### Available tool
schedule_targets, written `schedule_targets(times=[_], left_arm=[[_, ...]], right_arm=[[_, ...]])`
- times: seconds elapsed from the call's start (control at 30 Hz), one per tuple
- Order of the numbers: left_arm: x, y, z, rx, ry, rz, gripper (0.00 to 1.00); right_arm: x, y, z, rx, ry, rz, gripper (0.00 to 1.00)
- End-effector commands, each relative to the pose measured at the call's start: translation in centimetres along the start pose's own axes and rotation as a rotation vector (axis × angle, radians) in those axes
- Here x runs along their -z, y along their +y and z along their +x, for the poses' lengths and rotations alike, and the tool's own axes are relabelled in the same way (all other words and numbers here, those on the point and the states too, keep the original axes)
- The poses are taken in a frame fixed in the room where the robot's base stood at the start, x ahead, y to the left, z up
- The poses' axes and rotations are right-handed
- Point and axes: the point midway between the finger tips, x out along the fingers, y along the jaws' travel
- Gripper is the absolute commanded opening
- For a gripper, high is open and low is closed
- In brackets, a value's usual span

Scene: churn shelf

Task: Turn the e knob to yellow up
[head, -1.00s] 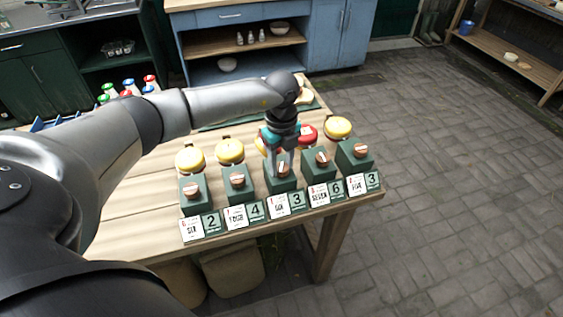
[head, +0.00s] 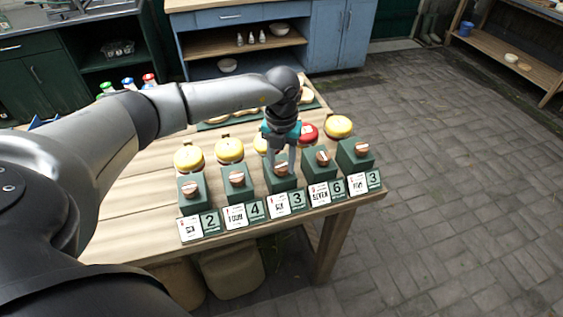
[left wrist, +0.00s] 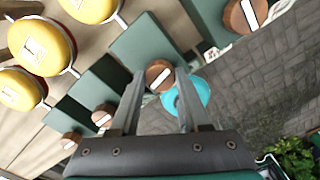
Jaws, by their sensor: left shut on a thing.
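A row of dark green blocks with copper knobs stands along the table's front edge. No letter e is legible on them. My left gripper (head: 287,162) points down at the middle block (head: 280,184), whose card reads SIX and 3. In the left wrist view its fingers are closed around the sides of a copper knob (left wrist: 159,75) with a white stripe running slantwise. In the head view that middle knob (head: 281,168) is partly hidden by the fingers. My right gripper is not in view.
Neighbouring knobs (head: 236,178) (head: 322,158) stand close on both sides of the gripper. The wooden table (head: 130,205) is bare at the left. Bottles with coloured caps (head: 127,83) stand behind my arm. The paved floor (head: 460,190) is open at the right.

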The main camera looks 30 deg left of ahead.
Motion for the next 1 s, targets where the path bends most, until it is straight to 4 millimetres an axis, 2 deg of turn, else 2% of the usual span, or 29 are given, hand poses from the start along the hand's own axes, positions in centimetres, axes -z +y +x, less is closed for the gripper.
schedule_targets(times=[0.4, 0.93, 0.97, 1.0], left_arm=[[-0.11, 0.0, -0.12, 0.001, -0.003, 0.186, 0.0], [-0.12, -0.01, -0.16, 0.001, -0.004, 0.212, 0.0], [-0.12, -0.01, -0.16, 0.001, -0.004, 0.212, 0.48], [-0.12, -0.01, -0.15, 0.001, -0.004, 0.211, 0.52]], right_arm=[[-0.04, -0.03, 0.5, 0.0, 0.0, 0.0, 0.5], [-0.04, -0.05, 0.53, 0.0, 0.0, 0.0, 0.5], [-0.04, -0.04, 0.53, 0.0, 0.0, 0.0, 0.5], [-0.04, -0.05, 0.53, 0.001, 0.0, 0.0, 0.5]])
